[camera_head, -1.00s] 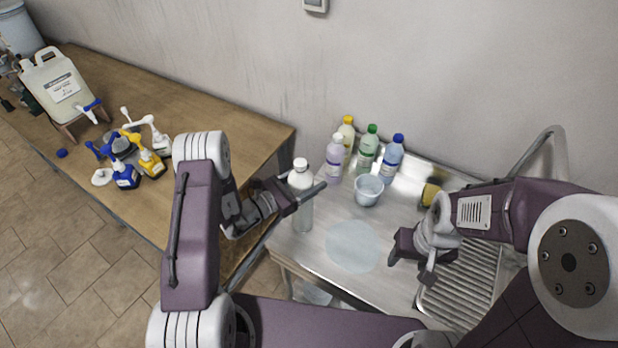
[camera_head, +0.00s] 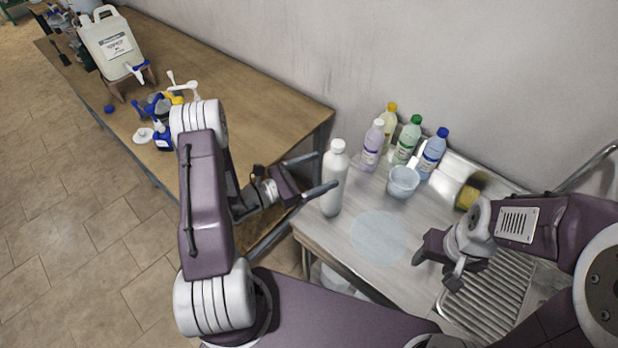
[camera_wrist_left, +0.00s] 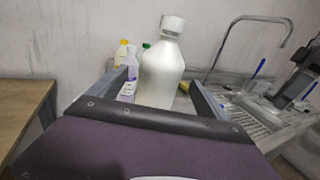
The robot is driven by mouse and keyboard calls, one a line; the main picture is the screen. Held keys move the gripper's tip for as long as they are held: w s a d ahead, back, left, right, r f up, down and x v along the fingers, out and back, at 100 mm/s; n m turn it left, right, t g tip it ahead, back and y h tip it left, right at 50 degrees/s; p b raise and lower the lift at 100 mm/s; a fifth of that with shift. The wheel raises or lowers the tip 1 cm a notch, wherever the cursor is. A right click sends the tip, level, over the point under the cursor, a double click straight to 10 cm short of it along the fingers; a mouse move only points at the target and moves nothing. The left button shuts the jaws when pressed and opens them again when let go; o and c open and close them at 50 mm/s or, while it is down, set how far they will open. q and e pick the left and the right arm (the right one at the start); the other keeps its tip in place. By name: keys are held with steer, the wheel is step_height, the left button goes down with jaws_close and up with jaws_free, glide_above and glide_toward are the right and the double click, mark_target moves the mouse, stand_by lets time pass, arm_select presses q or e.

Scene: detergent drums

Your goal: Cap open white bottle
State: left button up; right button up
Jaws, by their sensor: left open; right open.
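The white bottle (camera_head: 332,190) stands upright at the left end of the steel counter, with a white cap (camera_head: 338,146) on its neck. In the left wrist view the bottle (camera_wrist_left: 161,75) stands ahead between the finger ends, and its cap (camera_wrist_left: 173,23) looks seated. My left gripper (camera_head: 327,170) is open beside the bottle, its fingertips reaching to about the bottle's left side; whether they touch it I cannot tell. My right gripper (camera_head: 435,268) is open and empty above the counter, right of the bottle.
Behind stand a lilac bottle (camera_head: 372,148), a yellow one (camera_head: 390,115), a green-capped one (camera_head: 407,142) and a blue one (camera_head: 431,157), with a clear cup (camera_head: 403,183). A yellow sponge (camera_head: 467,196) lies right. The wooden table (camera_head: 240,95) is left; mid-counter is clear.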

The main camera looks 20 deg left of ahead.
arm_select(q)
steer(key=shift+b+v, duration=0.3)
steer(key=shift+v, duration=1.65)
steer(key=shift+d, duration=0.1)
steer(key=shift+s, duration=0.1)
